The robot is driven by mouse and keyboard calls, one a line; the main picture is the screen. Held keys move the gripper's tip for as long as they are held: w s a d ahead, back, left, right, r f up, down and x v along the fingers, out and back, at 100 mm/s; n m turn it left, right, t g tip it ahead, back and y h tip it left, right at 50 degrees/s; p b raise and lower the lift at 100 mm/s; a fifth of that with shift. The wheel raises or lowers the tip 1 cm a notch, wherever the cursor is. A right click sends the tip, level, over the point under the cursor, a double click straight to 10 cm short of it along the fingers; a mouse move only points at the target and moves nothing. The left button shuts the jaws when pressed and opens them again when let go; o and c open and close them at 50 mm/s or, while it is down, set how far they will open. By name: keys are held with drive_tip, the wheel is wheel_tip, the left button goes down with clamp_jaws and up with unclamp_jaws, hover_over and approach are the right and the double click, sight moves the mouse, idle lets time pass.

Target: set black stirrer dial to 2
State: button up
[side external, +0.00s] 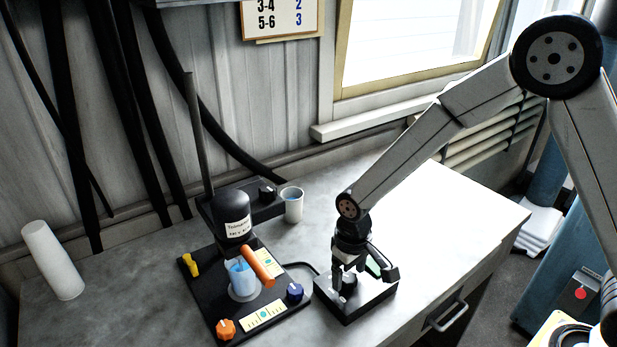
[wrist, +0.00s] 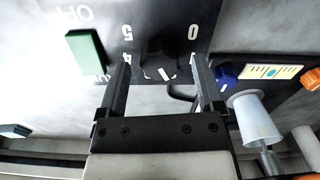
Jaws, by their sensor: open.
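The black stirrer dial (wrist: 158,55) sits on a dark control box (side external: 357,302) marked with 0, 4, 5 and OFF. In the wrist view it lies between the fingers of my gripper (wrist: 159,66). Short white marks show at the dial's near edge. I cannot tell which number it points to, as the fingers and gripper body hide part of the scale. In the side view my gripper (side external: 347,284) points down over the box. It is open around the dial, with no clear sign of contact.
A green switch (wrist: 85,53) stands on the same box. To the left, a black base carries an orange knob (side external: 226,329), a blue knob (side external: 294,291) and a beaker (side external: 242,279). A white cup (side external: 292,205) stands behind. Another dark knob (side external: 267,192) is on the stand.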

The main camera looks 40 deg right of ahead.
sight(354, 276)
drive_tip(key=shift+r, duration=3.5)
drive_tip(key=shift+s+d, duration=0.25)
drive_tip(key=shift+d, duration=0.2)
drive_tip(key=s+d+m+t, duration=0.1)
drive_tip(key=s+d+t, duration=0.1)
drive_tip(key=s+d, duration=0.8)
drive_tip(key=shift+t, duration=0.3)
